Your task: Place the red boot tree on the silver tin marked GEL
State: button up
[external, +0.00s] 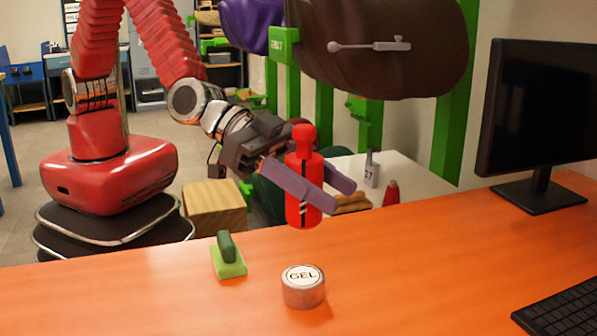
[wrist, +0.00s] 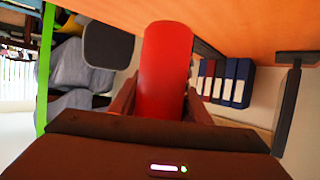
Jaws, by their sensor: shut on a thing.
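In the wrist view the boot tree (wrist: 166,70) fills the middle between the fingers. The silver tin marked GEL (external: 303,287) stands on the orange table, with a white lid label. The boot tree is above the table and apart from the tin, higher in the external picture. The tin is not seen in the wrist view.
A green brush-like block (external: 228,262) stands on the orange table (external: 420,270) left of the tin. A monitor (external: 545,120) and keyboard (external: 560,308) are at the right. Saddles (external: 385,50) hang behind. The table right of the tin is clear up to the keyboard.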

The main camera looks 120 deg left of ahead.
notch_tip(320, 180, down, 6)
dwell(0.4)
jog(key=shift+f, duration=0.15)
jog(key=shift+f, duration=1.75)
jog(key=o, duration=1.2)
jog(key=shift+f, duration=0.15)
jog(key=v, duration=1.2)
jog(key=shift+a, duration=0.1)
